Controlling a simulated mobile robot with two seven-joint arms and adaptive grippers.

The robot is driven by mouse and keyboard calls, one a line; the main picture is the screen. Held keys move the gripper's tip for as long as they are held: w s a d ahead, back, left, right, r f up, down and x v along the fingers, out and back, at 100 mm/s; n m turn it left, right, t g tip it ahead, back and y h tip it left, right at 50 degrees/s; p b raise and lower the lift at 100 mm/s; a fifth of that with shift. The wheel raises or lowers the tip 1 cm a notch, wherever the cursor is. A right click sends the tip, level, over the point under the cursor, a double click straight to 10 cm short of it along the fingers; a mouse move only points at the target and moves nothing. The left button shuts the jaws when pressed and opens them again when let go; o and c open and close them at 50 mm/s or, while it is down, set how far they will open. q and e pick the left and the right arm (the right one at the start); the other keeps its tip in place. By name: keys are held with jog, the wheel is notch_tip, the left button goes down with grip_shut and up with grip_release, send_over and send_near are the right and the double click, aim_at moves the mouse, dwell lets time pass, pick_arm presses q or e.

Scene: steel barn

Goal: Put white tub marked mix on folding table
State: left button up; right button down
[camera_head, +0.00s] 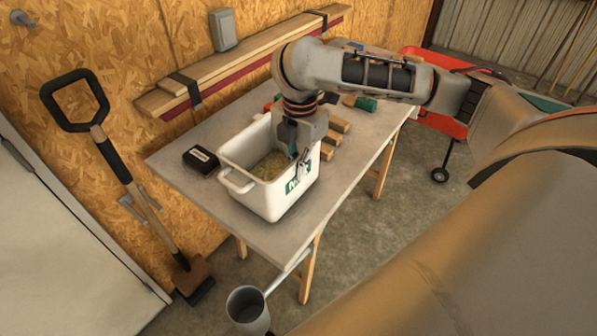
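The white tub (262,204), with green lettering partly covered so that only an M shows clearly, stands upright on the near part of the grey folding table (200,188). It holds a tan, grainy fill. My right gripper (298,165) reaches down from above at the tub's right rim, with a finger in front of the lettered wall. The arm hides part of the rim, and I cannot tell whether the fingers press on it. My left gripper is out of view.
A black box (201,160) sits left of the tub. Wooden blocks (338,124) and a green item (365,103) lie behind it. A grey bucket (247,310) stands below the table's near end. A shovel (127,180) leans on the left wall.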

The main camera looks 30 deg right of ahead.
jog(key=shift+f, duration=0.65)
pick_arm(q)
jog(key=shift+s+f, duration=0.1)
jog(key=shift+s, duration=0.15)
pick_arm(e)
jog(key=shift+f, duration=0.1)
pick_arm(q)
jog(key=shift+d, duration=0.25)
pick_arm(e)
jog(key=c, duration=2.3)
grip_release()
jog(key=shift+f, duration=0.1)
notch_tip(320, 180, up, 11)
jog(key=shift+s+f, duration=0.1)
jog(key=shift+r, duration=0.75)
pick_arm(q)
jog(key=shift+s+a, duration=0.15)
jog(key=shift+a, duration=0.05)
pick_arm(e)
jog(key=shift+s, duration=0.1)
